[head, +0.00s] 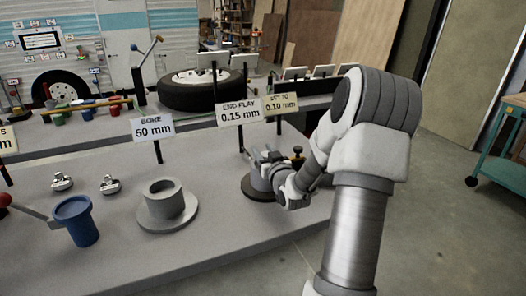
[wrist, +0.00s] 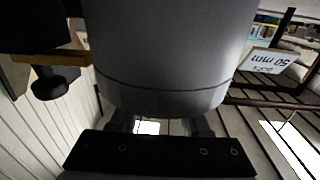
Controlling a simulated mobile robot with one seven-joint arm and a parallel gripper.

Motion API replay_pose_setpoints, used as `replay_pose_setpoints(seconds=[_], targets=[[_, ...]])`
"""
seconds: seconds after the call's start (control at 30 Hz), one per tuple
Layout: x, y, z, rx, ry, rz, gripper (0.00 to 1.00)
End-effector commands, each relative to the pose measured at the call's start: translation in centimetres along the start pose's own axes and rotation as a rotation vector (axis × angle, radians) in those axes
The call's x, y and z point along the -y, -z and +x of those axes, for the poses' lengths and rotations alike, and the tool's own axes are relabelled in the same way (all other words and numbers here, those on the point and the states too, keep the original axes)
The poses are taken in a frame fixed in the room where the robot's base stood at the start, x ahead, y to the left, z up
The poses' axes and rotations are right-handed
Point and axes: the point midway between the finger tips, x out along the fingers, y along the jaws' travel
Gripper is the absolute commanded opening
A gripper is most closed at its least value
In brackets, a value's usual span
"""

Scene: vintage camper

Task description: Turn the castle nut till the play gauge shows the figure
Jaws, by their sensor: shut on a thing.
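My gripper (head: 266,160) is at the top of a grey hub (head: 259,182) on a dark round base, at the right end of the bench. It is shut on what appears to be the castle nut, which my gripper hides in the head view. In the wrist view my gripper (wrist: 161,124) has its two fingers under a big grey cylinder (wrist: 160,60) that fills the upper middle. The play sign (head: 239,112) reads END PLAY 0.15 mm. The sign beside it (head: 281,106) reads 0.10 mm, its top line partly legible as SET TO.
Left of the hub stand a grey flanged ring (head: 165,203), a blue cup (head: 77,222) and two small metal clips (head: 109,184). A BORE 50 mm sign (head: 152,127) stands behind the ring. A black post with a yellow part (head: 298,158) stands close beside my gripper.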

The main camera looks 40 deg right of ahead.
Motion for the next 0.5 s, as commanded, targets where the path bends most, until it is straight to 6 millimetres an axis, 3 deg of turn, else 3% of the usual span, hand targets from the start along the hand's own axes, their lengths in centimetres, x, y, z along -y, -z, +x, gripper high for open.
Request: replay_pose_setpoints(seconds=[0.5], targets=[[-0.37,-0.29,0.0,-0.013,-0.247,-0.001,0.0]])
